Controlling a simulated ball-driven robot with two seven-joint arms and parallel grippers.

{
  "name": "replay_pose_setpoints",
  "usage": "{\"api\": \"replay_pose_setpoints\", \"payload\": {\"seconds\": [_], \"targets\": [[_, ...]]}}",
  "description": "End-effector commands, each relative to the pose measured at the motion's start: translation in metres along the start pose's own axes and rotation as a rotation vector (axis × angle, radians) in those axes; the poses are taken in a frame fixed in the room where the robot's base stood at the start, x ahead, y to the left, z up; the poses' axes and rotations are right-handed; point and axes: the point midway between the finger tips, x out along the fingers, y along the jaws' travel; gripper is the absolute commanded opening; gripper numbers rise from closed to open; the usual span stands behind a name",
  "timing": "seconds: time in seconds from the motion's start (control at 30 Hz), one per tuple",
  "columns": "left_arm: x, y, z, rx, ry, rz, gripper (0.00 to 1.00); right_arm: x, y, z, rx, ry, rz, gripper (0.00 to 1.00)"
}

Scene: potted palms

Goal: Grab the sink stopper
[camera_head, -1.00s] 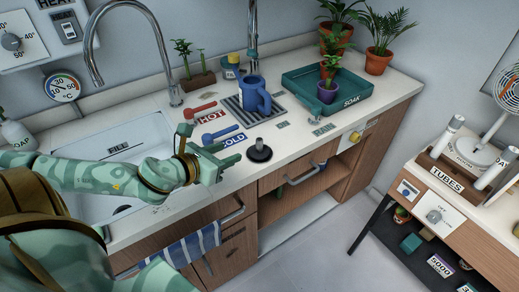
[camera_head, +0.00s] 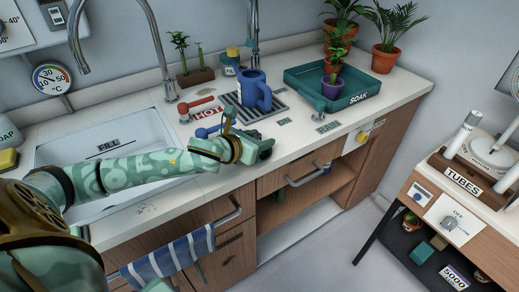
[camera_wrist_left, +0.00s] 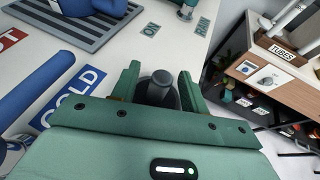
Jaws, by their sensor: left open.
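The sink stopper (camera_wrist_left: 160,87) is a dark disc with an upright knob. In the left wrist view its knob stands between the two fingers of my left gripper (camera_wrist_left: 158,88), with a gap visible on each side. My left gripper is open. In the head view my left gripper (camera_head: 258,146) reaches over the counter near its front edge and hides most of the stopper (camera_head: 266,153). The stopper rests on the counter. My right gripper is not in view.
The COLD lever (camera_head: 208,131) and HOT lever (camera_head: 195,105) are left of the gripper. The sink basin (camera_head: 105,165) lies under my arm. A green SOAK tray (camera_head: 352,96) is at the back right.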

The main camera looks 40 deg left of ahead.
Motion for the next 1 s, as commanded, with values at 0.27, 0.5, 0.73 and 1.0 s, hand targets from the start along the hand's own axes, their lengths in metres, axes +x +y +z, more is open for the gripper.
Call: {"api": "replay_pose_setpoints", "payload": {"seconds": [0.27, 0.5, 0.73, 1.0], "targets": [[0.013, 0.0, 0.001, 0.002, 0.0, -0.001, 0.45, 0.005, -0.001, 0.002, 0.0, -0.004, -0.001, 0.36], [0.012, 0.0, 0.001, 0.001, 0.0, -0.001, 0.0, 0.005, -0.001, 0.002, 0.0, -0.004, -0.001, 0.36], [0.012, 0.0, 0.001, 0.001, -0.001, -0.001, 0.0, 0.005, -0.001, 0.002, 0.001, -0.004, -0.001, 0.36], [0.005, 0.0, 0.019, 0.002, -0.006, 0.0, 0.0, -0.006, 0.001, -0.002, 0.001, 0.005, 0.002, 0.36]]}}
